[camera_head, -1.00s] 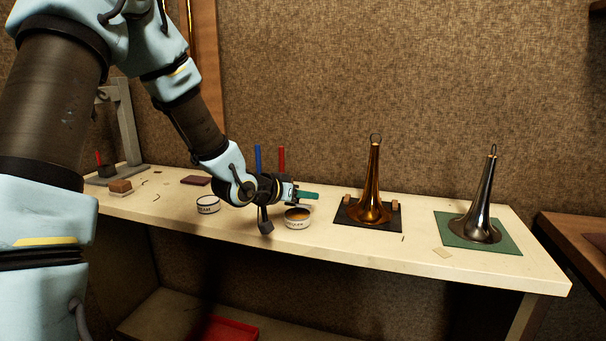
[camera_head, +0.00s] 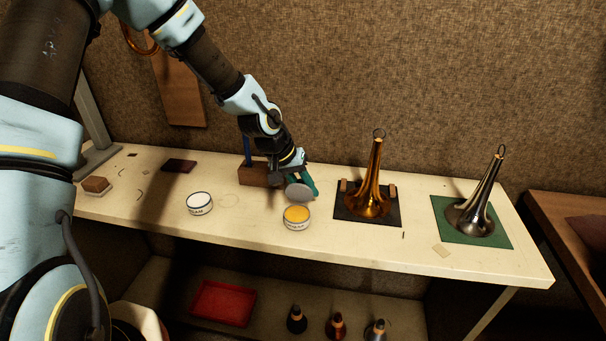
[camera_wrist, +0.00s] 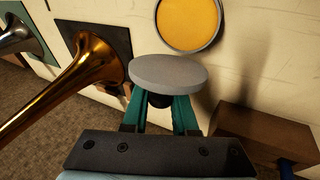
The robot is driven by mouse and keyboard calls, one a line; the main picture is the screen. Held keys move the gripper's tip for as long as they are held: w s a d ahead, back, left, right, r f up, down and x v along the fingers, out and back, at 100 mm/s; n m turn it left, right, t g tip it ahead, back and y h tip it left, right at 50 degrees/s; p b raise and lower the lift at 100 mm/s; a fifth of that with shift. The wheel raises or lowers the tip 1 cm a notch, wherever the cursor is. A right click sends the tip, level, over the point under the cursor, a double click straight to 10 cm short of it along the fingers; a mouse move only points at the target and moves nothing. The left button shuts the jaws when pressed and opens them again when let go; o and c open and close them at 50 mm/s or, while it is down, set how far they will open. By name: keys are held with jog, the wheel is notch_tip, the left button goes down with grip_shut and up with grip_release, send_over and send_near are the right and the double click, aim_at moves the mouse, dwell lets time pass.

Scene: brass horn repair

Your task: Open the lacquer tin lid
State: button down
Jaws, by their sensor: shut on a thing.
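The open tin (camera_head: 297,217) is small, round and white, with yellow-orange contents, and stands upright near the front edge of the bench. It also shows from above in the wrist view (camera_wrist: 188,22). Its label is too small to read. A round grey lid (camera_head: 300,193) is off the tin, just behind it in the head view and tilted. In the wrist view the lid (camera_wrist: 168,72) sits at the tips of my green fingers, with a dark knob beneath it. My gripper (camera_wrist: 160,100) is shut on this knob, which the lid and fingers partly hide.
A second white-topped tin (camera_head: 199,203) stands to the left. A brown block (camera_head: 252,174) stands close to my gripper. A brass horn bell (camera_head: 372,190) stands on a dark mat to the right, a silver one (camera_head: 477,212) on a green mat. Bench between the tins is clear.

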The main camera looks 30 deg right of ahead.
jog(key=shift+w+d+f+g+y, duration=0.15)
jog(key=shift+f+g+y, duration=0.05)
jog(key=shift+g+y, duration=0.45)
jog(key=c, duration=0.7)
grip_release()
jog(key=shift+w+r+n, duration=0.2)
jog(key=shift+r+n, duration=0.1)
jog(key=shift+r, duration=0.1)
jog(key=b+v, duration=0.3)
jog(key=v, duration=0.7)
jog(key=shift+f, duration=0.1)
